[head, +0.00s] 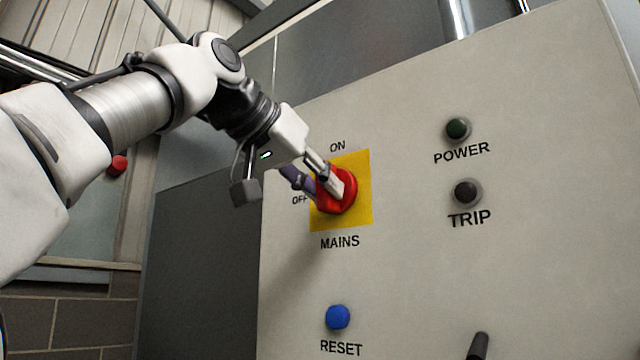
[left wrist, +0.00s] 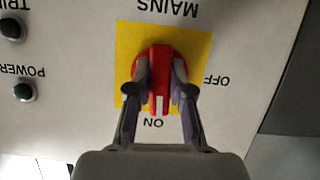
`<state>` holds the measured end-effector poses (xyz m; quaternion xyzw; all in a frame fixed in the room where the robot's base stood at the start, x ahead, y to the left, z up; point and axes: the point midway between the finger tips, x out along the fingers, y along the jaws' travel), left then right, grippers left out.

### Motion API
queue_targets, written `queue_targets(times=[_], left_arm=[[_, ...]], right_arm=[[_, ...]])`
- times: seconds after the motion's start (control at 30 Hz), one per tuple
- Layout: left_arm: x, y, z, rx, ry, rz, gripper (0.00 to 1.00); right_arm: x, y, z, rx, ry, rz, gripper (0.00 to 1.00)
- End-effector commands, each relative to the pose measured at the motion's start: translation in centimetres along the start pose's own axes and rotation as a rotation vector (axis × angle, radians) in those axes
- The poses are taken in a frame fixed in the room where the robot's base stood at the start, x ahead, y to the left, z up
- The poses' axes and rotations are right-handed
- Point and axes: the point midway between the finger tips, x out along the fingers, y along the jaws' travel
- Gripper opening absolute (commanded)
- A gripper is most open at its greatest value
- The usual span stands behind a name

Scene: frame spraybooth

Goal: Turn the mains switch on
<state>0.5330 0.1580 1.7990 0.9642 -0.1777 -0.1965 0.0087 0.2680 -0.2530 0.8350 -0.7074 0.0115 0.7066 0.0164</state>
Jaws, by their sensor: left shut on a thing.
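The red mains switch (head: 348,190) sits on a yellow plate (head: 358,215) on the grey panel, with ON lettered above, OFF at the left and MAINS below. The switch also shows in the left wrist view (left wrist: 159,65), which sees the panel upside down. Its raised grip stands in line with the ON label, and its white mark is at the ON end. My left gripper (head: 326,186) is shut on the grip, one finger on each side. The fingers hide part of the switch in the head view. My right gripper is out of view.
A dark green POWER lamp (head: 457,128) and a dark TRIP lamp (head: 466,192) are at the right. A blue RESET button (head: 338,317) is below the switch. A dark handle (head: 478,346) sticks out at lower right. A red button (head: 118,165) is on the left wall.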

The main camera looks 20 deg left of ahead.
Motion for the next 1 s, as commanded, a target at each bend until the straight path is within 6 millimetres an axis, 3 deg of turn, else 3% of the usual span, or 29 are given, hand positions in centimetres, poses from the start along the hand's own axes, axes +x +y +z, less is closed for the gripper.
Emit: queue_targets(times=[0.73,0.77,0.8,0.83,1.0], left_arm=[[0.60,-0.04,0.61,0.095,-0.020,-0.037,0.00],[0.60,-0.04,0.61,0.095,-0.021,-0.037,0.28],[0.59,-0.04,0.60,0.095,-0.020,-0.037,0.42],[0.56,-0.04,0.57,0.095,-0.019,-0.037,0.46],[0.34,-0.02,0.35,0.095,-0.012,-0.038,0.46]], right_arm=[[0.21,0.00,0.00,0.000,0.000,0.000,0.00],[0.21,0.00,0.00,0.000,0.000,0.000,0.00],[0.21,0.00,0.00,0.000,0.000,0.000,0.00],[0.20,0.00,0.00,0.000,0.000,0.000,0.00],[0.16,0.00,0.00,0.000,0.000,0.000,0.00]])
